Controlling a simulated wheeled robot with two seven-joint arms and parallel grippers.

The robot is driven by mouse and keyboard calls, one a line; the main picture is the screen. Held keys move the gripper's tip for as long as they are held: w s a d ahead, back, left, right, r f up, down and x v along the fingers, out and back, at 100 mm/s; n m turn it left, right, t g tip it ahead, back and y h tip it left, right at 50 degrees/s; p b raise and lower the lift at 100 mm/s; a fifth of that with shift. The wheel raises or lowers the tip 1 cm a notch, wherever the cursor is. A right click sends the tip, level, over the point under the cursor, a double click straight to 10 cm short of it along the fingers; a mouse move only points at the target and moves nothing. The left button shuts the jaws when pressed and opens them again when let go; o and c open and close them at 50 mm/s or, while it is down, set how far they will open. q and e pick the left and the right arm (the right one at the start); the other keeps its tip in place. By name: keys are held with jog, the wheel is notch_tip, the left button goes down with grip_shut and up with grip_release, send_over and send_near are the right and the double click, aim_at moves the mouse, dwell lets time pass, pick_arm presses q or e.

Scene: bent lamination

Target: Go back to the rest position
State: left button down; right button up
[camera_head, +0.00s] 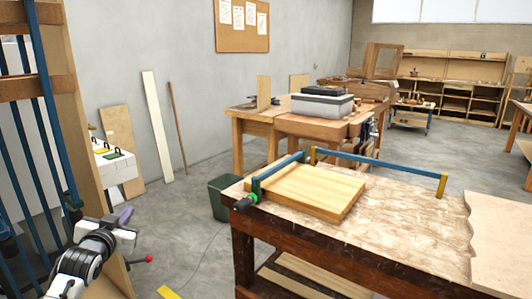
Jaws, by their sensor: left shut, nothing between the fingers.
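My left gripper (124,216) shows at the lower left, at the end of my white and black arm. It is shut and empty, apart from the workbench and in front of the rack at the left. Its fingertips are small and hard to make out. My right gripper is out of view. The wooden workbench (405,235) stands at the right. A light laminated wood board (310,190) lies on it, with a blue bar clamp (277,172) at its left side. A second blue clamp with yellow ends (380,168) is behind the board.
A wooden rack with blue bars (37,88) stands close at the left. A dark green bin (222,197) sits left of the workbench. A wavy-edged wood sheet (502,240) lies at the bench's right. Open grey floor (180,235) lies between rack and bench.

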pick_arm(q)
jog(key=s+d+f+g+h, duration=0.1)
jog(key=s+d+f, duration=0.2)
jog(key=s+f, duration=0.15)
jog(key=s+d+f+m, duration=0.1)
jog(key=s+d+f, duration=0.2)
jog(key=f, duration=0.3)
jog(key=s+d+f+g+h, duration=0.1)
jog(key=s+d+f, duration=0.2)
jog(key=f, duration=0.3)
jog(key=s+d+f+g+h, duration=0.1)
jog(key=s+d+f, duration=0.3)
jog(key=s, duration=0.7)
jog(key=s+d+f+g+h, duration=0.1)
jog(key=s+d+f, duration=0.4)
jog(key=s, duration=0.6)
jog(key=s+d+f+g, duration=0.3)
jog(key=s+f, duration=0.3)
jog(key=s, duration=0.5)
jog(key=shift+d+n+h, duration=0.4)
jog(key=shift+d, duration=0.25)
